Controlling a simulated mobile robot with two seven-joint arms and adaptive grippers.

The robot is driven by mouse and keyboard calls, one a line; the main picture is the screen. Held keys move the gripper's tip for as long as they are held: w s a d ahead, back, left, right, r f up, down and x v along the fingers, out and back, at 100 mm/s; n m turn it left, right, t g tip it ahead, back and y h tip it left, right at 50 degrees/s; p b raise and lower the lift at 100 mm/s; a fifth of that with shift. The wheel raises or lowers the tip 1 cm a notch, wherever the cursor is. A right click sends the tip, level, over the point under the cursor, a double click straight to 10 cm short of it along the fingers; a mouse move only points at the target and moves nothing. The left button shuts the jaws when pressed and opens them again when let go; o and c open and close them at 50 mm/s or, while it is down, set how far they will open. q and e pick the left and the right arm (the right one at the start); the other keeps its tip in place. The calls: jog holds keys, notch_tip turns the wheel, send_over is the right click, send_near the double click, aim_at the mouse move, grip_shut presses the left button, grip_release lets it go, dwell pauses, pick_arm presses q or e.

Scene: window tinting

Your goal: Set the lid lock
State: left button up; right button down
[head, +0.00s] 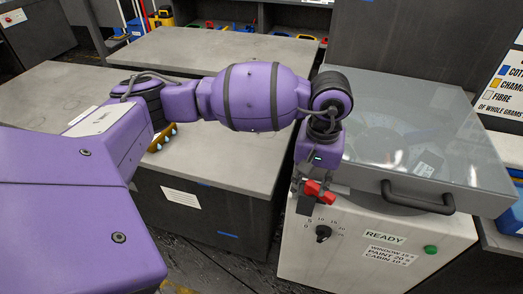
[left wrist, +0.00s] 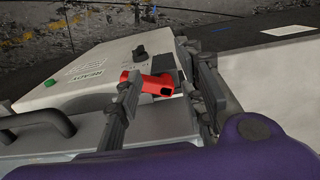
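The lid lock is a small red lever (head: 317,192) at the front left edge of the grey machine's lid (head: 420,125). My left gripper (head: 308,183) reaches down over it from above. In the left wrist view, the red lever (left wrist: 150,83) lies between the two dark fingers of my left gripper (left wrist: 162,76). The fingers stand apart on either side of it; I cannot tell whether either one touches it. The lid is down on the white machine body (head: 345,250). My right gripper is out of view.
A black lid handle (head: 418,203) sticks out at the front. Below are a dial (head: 323,233), a READY label (head: 384,238) and a green button (head: 430,249). Grey worktops (head: 215,50) stand behind and left. A yellow-brown object (head: 160,138) lies on the nearer one.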

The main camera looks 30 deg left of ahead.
aim_at(309, 193)
pick_arm(q)
jog(key=shift+f, duration=2.2)
grip_shut()
jog(key=shift+r, duration=0.1)
grip_release()
jog(key=shift+w, duration=0.1)
notch_tip(309, 193, up, 12)
